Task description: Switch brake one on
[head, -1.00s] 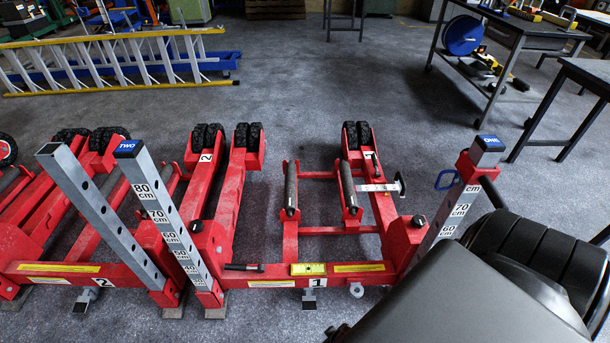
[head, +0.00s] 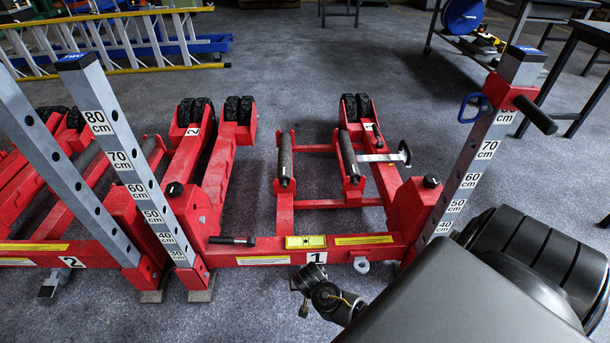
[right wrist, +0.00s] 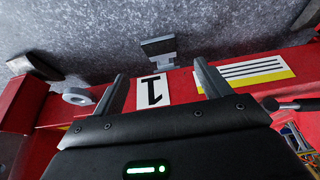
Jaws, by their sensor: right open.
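The red trolley jack marked 1 (head: 365,256) stands in the middle of the head view. Its "1" label (head: 316,258) is on the front beam and also shows in the right wrist view (right wrist: 154,91). A small grey pedal, seemingly brake one (right wrist: 158,48), sticks out from the beam beside this label in the right wrist view. In the head view my right wrist covers that spot. My right gripper (right wrist: 160,84) is open and empty, its fingers either side of the label, with the pedal beyond the tips. Whether they touch the beam I cannot tell. My left gripper is not in view.
A second red jack marked 2 (head: 72,262) stands close on the left, with its own pedal (head: 52,284). Tall grey posts with height marks (head: 133,170) rise between them and at the right (head: 474,165). Grey floor (head: 310,60) is clear behind.

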